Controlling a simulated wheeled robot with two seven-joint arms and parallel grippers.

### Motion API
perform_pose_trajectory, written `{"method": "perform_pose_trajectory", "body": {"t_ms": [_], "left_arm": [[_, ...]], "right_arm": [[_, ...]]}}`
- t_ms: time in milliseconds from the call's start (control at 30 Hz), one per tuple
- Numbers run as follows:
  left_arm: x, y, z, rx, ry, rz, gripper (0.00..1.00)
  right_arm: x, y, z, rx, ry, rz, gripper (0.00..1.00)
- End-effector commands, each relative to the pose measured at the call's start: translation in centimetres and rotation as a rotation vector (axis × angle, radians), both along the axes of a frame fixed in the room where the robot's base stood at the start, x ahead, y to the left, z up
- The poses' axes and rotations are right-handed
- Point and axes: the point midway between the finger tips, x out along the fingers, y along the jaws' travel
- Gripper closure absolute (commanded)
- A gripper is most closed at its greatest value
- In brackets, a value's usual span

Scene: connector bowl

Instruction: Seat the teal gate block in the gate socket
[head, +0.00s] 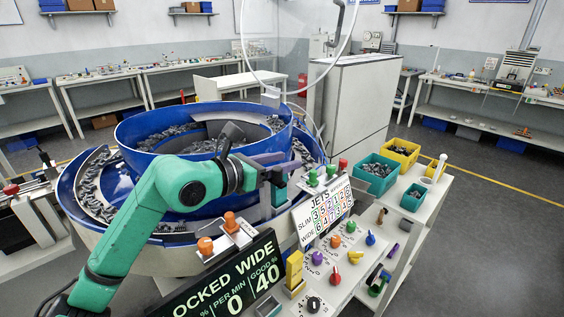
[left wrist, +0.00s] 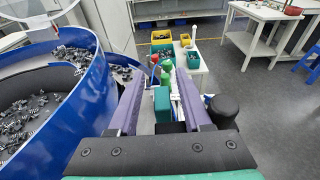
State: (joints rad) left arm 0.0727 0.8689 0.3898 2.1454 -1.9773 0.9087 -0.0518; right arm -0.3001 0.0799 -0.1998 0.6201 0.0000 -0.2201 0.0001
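My left gripper (head: 283,161) reaches in from the left over the right rim of the blue bowl. Its two purple fingers stand apart in the left wrist view (left wrist: 162,100). A teal block (left wrist: 162,104) shows in the gap between them, closer to the left finger, with room on its right. I cannot tell whether it is between the fingertips or below them. The gate socket cannot be made out clearly. My right gripper is not in view.
The blue feeder bowl (head: 135,135) holds many dark parts. A "JETS" sign (head: 323,212), a dark display (head: 235,288), knobs and a yellow block (head: 294,268) stand nearby. A teal bin (head: 376,172) and yellow bin (head: 401,153) sit on the right cart.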

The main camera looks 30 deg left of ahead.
Motion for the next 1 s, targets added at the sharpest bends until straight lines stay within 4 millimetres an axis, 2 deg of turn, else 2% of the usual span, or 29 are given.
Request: {"method": "perform_pose_trajectory", "body": {"t_ms": [433,567,767,1000], "left_arm": [[-0.1,-0.2,-0.4,0.002,0.011,-0.006,0.43],[-0.6,0.0,-0.5,0.002,0.011,-0.006,0.43],[-3.3,1.0,-0.2,0.004,0.010,-0.005,0.43],[-7.6,2.5,0.9,0.001,0.005,-0.005,0.43]], "right_arm": [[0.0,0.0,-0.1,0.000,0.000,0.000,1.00],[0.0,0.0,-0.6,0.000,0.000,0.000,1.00],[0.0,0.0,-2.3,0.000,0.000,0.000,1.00],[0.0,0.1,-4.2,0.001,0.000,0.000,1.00]]}}
